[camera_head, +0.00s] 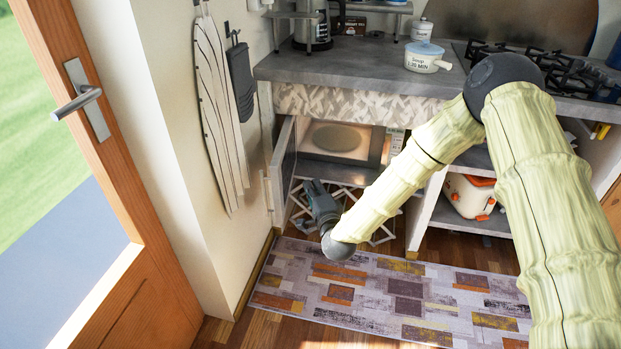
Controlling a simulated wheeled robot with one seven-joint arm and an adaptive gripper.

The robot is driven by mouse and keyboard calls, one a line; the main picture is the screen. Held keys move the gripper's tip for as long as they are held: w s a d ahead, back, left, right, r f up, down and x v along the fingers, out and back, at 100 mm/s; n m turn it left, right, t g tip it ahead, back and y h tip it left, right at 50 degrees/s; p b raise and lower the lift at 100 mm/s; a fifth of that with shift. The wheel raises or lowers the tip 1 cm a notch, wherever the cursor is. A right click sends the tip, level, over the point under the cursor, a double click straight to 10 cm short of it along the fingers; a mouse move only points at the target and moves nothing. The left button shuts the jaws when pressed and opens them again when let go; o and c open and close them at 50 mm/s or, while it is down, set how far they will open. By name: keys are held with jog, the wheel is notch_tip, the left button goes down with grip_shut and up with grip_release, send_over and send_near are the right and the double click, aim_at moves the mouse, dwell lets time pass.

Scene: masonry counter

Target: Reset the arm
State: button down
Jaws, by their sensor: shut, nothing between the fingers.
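My arm reaches in from the right, and its grey wrist joint hangs above the rug. My gripper (314,187) points away from me, toward the low microwave opening under the counter. It is shut and I see nothing held in it. The microwave (388,147) stands in the cabinet with its door (284,170) swung open to the left. A round plate shows inside its lit cavity. My gripper appears just below the opening and right of the door; whether it touches either I cannot tell.
The counter (350,65) holds a kettle (312,30), a lidded white pot (423,58) and a gas hob (560,72). An orange-lidded cooler (470,195) sits on a lower shelf at right. The patterned rug (400,302) is clear. A wooden door (150,230) stands at left.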

jog(key=s+d+f+n+g, duration=0.2)
jog(key=s+f+n+g, duration=0.1)
jog(key=s+f, duration=0.5)
jog(key=s+d+f+n+g, duration=0.2)
jog(key=s+f+n+g, duration=0.1)
jog(key=s+f, duration=0.45)
jog(key=s+d+f+n+g+h, duration=0.1)
jog(key=s+d+f+n+g, duration=0.3)
jog(key=s, duration=0.6)
jog(key=s+d+f+n+g+h, duration=0.1)
jog(key=s+d+f+g+h, duration=0.15)
jog(key=s+d+f, duration=0.55)
jog(key=s+d+r+n+g+h, duration=0.1)
jog(key=s+d+n+g, duration=0.15)
jog(key=s, duration=0.65)
jog(key=s+d+n+g+h, duration=0.1)
jog(key=s+d+g, duration=0.2)
jog(key=s, duration=0.7)
notch_tip(320, 180, up, 16)
jog(key=p, duration=1.6)
jog(key=shift+w+t, duration=0.3)
jog(key=shift+w, duration=0.15)
jog(key=shift+s+y, duration=0.1)
jog(key=shift+y, duration=0.15)
